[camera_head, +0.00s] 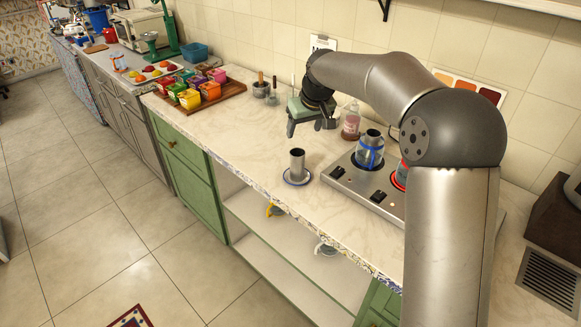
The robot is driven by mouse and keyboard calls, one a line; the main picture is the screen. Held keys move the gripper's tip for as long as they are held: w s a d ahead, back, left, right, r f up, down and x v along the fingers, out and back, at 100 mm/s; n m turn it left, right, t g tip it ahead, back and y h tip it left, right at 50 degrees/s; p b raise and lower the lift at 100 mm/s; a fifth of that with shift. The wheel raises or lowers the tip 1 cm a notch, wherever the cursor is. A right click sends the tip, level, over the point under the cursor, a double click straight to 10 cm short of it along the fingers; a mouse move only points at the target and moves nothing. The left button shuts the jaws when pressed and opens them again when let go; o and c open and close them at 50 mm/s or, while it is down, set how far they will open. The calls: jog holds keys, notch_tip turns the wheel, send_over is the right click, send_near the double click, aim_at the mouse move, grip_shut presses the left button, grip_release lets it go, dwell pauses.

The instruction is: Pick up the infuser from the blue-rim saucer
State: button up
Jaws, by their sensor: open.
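The infuser (297,164) is a grey metal cylinder standing upright on the blue-rim saucer (308,178). The saucer lies near the front edge of the marble counter (253,139), left of the hot plate. My gripper (309,129) is open and empty above the counter, behind the infuser in the picture and apart from it. Its fingers point down.
A pink bottle (351,122) stands behind. A wooden tray (236,92) of colourful boxes is at left. Open counter lies between tray and saucer.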

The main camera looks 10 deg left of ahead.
jog(key=p, duration=0.1)
send_near(298, 151)
notch_tip(298, 151, down, 2)
jog(key=shift+s+a+p+x, duration=0.15)
jog(key=shift+p+x, duration=0.15)
jog(key=shift+x, duration=0.65)
jog(key=shift+s+p+x, duration=0.15)
jog(key=shift+p+x, duration=0.15)
jog(key=shift+x, duration=0.65)
jog(key=shift+s+a+p+x, duration=0.15)
jog(key=shift+p+x, duration=0.15)
jog(key=shift+x, duration=0.6)
jog(key=shift+f, duration=0.1)
jog(key=c, duration=1.3)
